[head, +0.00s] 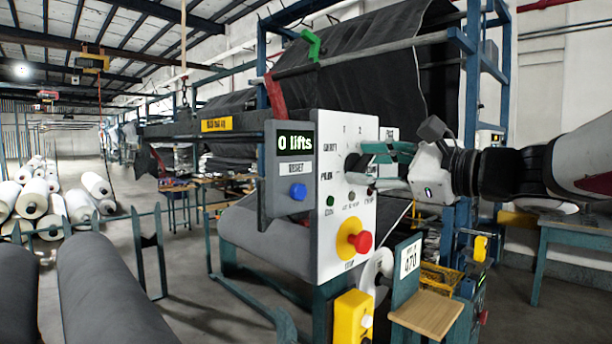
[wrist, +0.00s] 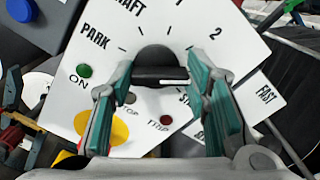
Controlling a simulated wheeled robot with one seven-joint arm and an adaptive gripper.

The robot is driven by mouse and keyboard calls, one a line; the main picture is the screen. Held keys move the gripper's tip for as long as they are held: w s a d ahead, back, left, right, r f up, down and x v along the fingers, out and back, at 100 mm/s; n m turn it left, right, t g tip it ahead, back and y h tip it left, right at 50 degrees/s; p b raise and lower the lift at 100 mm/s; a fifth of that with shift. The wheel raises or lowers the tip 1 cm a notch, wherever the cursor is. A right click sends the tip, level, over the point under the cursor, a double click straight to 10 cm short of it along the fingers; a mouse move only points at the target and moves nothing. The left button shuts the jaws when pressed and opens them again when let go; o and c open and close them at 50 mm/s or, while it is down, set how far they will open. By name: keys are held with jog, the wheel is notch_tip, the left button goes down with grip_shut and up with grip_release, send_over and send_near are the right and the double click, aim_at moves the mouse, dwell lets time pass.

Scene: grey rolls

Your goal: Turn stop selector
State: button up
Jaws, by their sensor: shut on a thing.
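The selector is a dark round knob with a black bar handle (wrist: 160,77), set in a white control panel (wrist: 262,52). In the wrist view, marks around it include PARK, 1 and 2, with others partly hidden. A white mark shows at the right end of the bar. My gripper (wrist: 158,72) has its green-padded fingers on either side of the bar, shut on it. In the head view my gripper (head: 382,154) reaches the panel (head: 334,225) from the right and partly hides the knob (head: 355,163).
Below the selector is a red knob on a yellow disc (head: 361,243). A grey box with a blue button (head: 298,191) and a "0 lifts" display adjoins the panel's left. A wooden ledge (head: 427,313) and yellow box (head: 353,316) stand below. Grey rolls (head: 105,295) lie at left.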

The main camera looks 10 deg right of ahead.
jog(key=n+b, duration=0.3)
jog(key=b, duration=0.2)
jog(key=shift+f+n, duration=0.2)
jog(key=shift+n, duration=0.2)
jog(key=n+b, duration=0.2)
jog(key=b, duration=0.1)
jog(key=shift+r, duration=0.1)
jog(key=shift+a, duration=0.1)
jog(key=o, duration=1.2)
jog(key=shift+c, duration=0.2)
jog(key=shift+r, duration=0.1)
jog(key=shift+s, duration=0.1)
jog(key=v, duration=1.2)
